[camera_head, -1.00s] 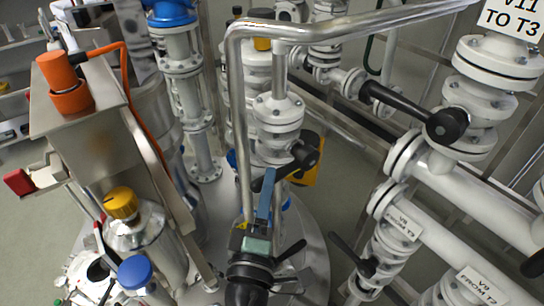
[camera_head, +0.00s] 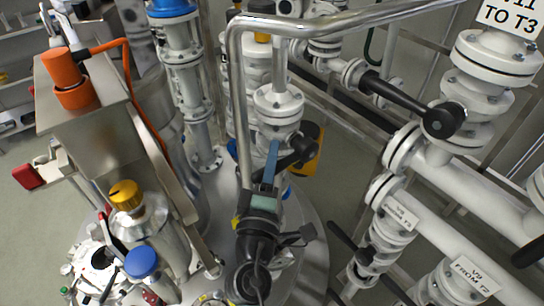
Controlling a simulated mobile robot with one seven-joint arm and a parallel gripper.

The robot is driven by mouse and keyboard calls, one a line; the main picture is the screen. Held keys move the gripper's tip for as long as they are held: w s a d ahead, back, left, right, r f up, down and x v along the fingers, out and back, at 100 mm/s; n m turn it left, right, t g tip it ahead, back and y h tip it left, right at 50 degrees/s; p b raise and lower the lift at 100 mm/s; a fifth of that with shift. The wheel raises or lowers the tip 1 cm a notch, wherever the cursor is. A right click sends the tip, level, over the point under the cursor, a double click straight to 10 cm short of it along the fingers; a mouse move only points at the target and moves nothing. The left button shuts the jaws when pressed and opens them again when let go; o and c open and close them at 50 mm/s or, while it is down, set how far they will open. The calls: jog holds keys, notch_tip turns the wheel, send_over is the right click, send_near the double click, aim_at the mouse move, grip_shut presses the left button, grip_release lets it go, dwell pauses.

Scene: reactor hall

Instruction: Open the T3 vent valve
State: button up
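A white flanged valve (camera_head: 279,104) stands upright on the steel vessel lid in the middle of the view. Its black lever (camera_head: 303,147) ends in a round knob at the right; no label shows on it, so I cannot confirm it is the T3 vent valve. My gripper (camera_head: 270,163), with blue fingers on a dark wrist, reaches up from below. The fingers overlap the lever's left part in the picture. I cannot tell whether they touch it or how far apart they are.
A bent steel pipe (camera_head: 239,100) runs close to the left of my gripper and across the top. At right are pipes with a "TO T3" sign (camera_head: 509,17) and another black valve lever (camera_head: 410,100). A steel box with an orange cap (camera_head: 62,68) stands left.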

aim_at(277, 172)
grip_shut()
dwell(0.9)
jog(key=shift+f+b, duration=0.25)
jog(key=shift+b, duration=0.2)
jog(key=f+n+t+y+b, duration=0.1)
jog(key=n+b, duration=0.1)
jog(key=b, duration=0.5)
jog(key=f+n+t+y+b, duration=0.1)
jog(key=f+n+t+b, duration=0.1)
jog(key=b, duration=0.5)
jog(key=d+f+n+t+y+b, duration=0.1)
jog(key=n+b, duration=0.3)
jog(key=b, duration=0.4)
jog(key=shift+w+f+t, duration=0.35)
jog(key=shift+t, duration=0.05)
jog(key=shift+y, duration=0.4)
jog(key=shift+r, duration=0.15)
